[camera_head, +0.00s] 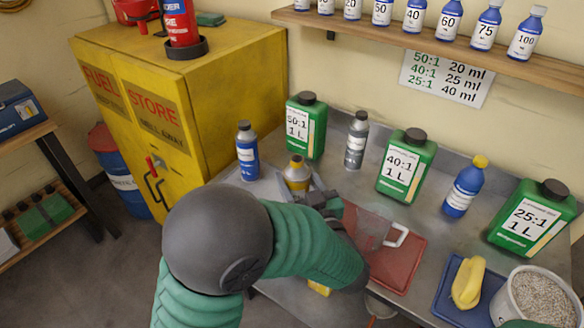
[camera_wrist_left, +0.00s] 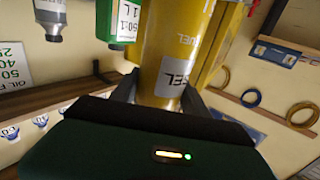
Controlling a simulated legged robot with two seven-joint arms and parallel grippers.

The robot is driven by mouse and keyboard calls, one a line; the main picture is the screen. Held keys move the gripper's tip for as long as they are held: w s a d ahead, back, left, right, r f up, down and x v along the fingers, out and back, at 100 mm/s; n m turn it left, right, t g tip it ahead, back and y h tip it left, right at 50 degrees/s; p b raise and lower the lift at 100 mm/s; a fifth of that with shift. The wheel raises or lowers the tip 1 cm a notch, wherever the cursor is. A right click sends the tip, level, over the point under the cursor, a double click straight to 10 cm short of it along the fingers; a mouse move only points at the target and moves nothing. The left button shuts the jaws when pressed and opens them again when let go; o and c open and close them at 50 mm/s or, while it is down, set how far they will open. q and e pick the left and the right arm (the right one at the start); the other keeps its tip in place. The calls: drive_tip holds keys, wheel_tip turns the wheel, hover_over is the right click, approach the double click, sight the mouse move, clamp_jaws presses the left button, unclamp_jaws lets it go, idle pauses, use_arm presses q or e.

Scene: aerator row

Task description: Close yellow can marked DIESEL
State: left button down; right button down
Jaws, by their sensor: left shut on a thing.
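A yellow can (camera_head: 297,180) with a narrowed top stands at the back left of the grey bench, partly hidden by my left gripper (camera_head: 305,193). A small yellow piece sits at its top; I cannot tell if it is a fastened cap. In the left wrist view the yellow can (camera_wrist_left: 178,45) fills the middle, with a pale label whose visible letters end in "SEL". My left gripper (camera_wrist_left: 163,95) is shut on it, one finger on each side. My right gripper is not in view.
Green jugs (camera_head: 305,128) and (camera_head: 406,165), a blue bottle (camera_head: 247,152) and a grey bottle (camera_head: 356,140) stand close around the can. A clear jug (camera_head: 373,228) is on a red tray (camera_head: 403,262). The yellow cabinet (camera_head: 225,97) is at left.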

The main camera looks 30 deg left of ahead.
sight(299, 188)
use_arm(q)
drive_tip(key=shift+s+v, duration=0.2)
drive_tip(key=shift+v, duration=2)
drive_tip(key=shift+a+r, duration=0.15)
drive_tip(key=shift+r, duration=0.05)
drive_tip(key=c, duration=1.1)
unclamp_jaws()
clamp_jaws()
